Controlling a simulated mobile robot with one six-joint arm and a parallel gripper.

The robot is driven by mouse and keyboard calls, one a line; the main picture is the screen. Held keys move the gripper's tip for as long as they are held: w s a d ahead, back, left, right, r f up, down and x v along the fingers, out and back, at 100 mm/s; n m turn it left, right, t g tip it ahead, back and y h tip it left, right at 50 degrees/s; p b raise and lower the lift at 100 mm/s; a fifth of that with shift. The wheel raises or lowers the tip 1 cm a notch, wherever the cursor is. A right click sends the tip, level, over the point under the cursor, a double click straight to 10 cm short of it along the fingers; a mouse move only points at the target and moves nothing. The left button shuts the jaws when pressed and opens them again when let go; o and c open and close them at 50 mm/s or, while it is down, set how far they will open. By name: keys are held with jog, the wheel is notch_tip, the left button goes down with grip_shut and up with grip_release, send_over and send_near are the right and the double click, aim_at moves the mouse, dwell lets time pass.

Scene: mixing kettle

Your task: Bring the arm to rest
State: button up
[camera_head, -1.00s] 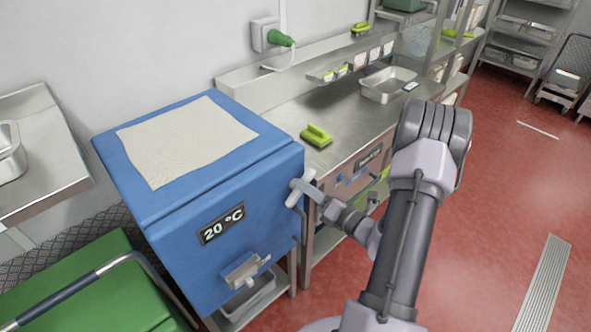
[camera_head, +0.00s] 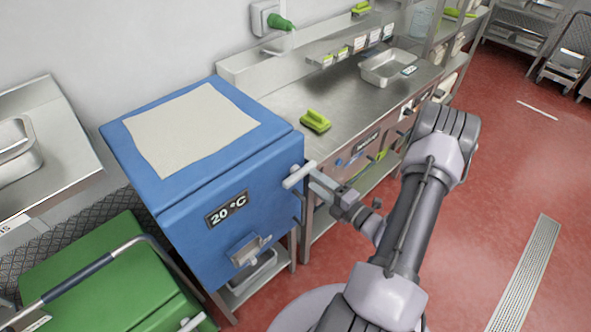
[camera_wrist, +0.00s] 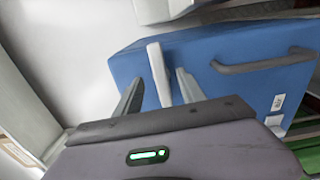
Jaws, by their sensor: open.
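The blue box (camera_head: 215,180) with a "20 °C" display stands left of my arm in the head view. A white lever (camera_head: 298,175) sticks out at its right front edge. My gripper (camera_head: 322,186) is at this lever, just to its right. In the wrist view, the lever (camera_wrist: 158,75) shows between my two open fingers (camera_wrist: 158,95), with a gap on either side. The fingertips are partly hidden behind the wrist housing and small in the head view.
A steel counter (camera_head: 285,97) with a green brush (camera_head: 315,120) and a steel pan (camera_head: 388,68) lies behind the gripper. A green box with a bar handle (camera_head: 105,275) stands front left.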

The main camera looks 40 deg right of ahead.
jog(key=shift+s+d, duration=0.1)
jog(key=shift+s, duration=1.55)
